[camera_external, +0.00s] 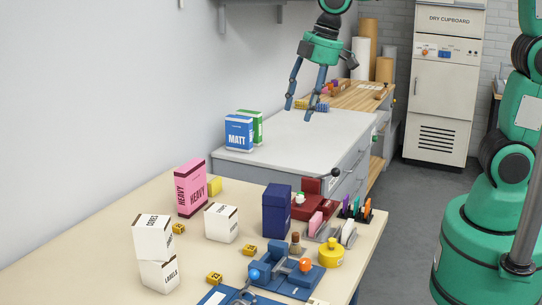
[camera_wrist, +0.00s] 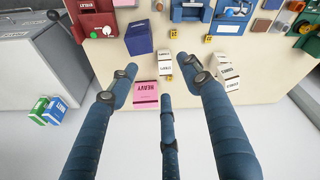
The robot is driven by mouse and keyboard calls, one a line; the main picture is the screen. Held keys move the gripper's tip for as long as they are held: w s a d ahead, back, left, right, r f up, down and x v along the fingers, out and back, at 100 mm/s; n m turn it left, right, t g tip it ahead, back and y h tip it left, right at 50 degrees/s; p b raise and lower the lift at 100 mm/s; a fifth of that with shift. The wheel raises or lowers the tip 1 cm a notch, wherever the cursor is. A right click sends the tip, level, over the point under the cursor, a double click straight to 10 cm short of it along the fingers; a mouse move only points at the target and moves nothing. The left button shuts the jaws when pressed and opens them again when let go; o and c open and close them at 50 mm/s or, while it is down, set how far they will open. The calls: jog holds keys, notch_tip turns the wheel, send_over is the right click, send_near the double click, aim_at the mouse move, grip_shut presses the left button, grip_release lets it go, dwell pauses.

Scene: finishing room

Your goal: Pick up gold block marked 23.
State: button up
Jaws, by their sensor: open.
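Several small gold blocks with dark markings lie on the cream table: one (camera_external: 178,228) behind the white boxes, one (camera_external: 249,249) near the middle, and one (camera_external: 214,279) near the front. Their numbers are too small to read surely, so I cannot tell which is 23. In the wrist view, small gold blocks show near the top, one (camera_wrist: 174,34) beside a white box and one (camera_wrist: 207,39) to its right. My gripper (camera_external: 303,108) is open and empty, its fingers pointing down, high above the grey cabinet top beyond the table. It also shows in the wrist view (camera_wrist: 160,85).
A pink HEAVY box (camera_external: 190,188), white cartons (camera_external: 154,238), a white box (camera_external: 221,223) and a tall navy box (camera_external: 277,210) stand among the blocks. Blue fixtures (camera_external: 289,279) crowd the front right. A blue MATT box (camera_external: 239,133) stands on the grey cabinet (camera_external: 310,142).

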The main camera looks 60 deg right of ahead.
jog(key=w+a+f+n+g, duration=0.2)
jog(key=w+a+f+n, duration=0.3)
jog(key=w+a+f, duration=0.6)
jog(key=n+g, duration=0.1)
jog(key=n, duration=0.3)
send_over(217, 269)
notch_tip(217, 269, down, 16)
jog(key=shift+s+a+r+h+p, duration=0.1)
jog(key=shift+s+r+h+p, duration=0.1)
jog(key=shift+h+p, duration=0.25)
jog(key=shift+f, duration=0.2)
jog(key=shift+f+b, duration=0.5)
jog(key=shift+f, duration=3.65)
jog(key=shift+f, duration=0.1)
jog(key=shift+w+f+b, duration=0.1)
jog(key=shift+f+b, duration=0.35)
jog(key=shift+f, duration=2.05)
